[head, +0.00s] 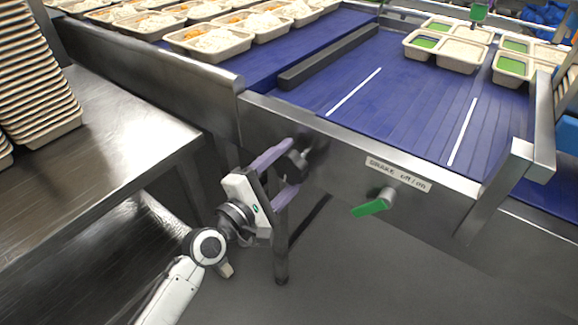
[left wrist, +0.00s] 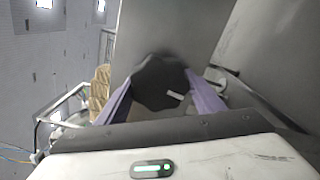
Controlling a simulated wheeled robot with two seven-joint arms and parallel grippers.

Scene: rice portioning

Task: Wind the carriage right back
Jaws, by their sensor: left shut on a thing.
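My left gripper (head: 292,167), with purple fingers, is at the front panel of the conveyor. It is shut on a black lobed knob (head: 297,158). In the left wrist view the knob (left wrist: 158,80) sits between the two purple fingers (left wrist: 160,98), with a short white mark near its lower right edge. The fingers cover the knob's sides. A long dark grey bar (head: 328,57) lies across the blue belt above the knob; I cannot tell whether it is part of the carriage. My right gripper is not in view.
Rice trays (head: 209,42) stand at the back left, trays with green compartments (head: 447,48) at the back right. Stacked empty trays (head: 36,80) stand on a steel table (head: 120,125) at left.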

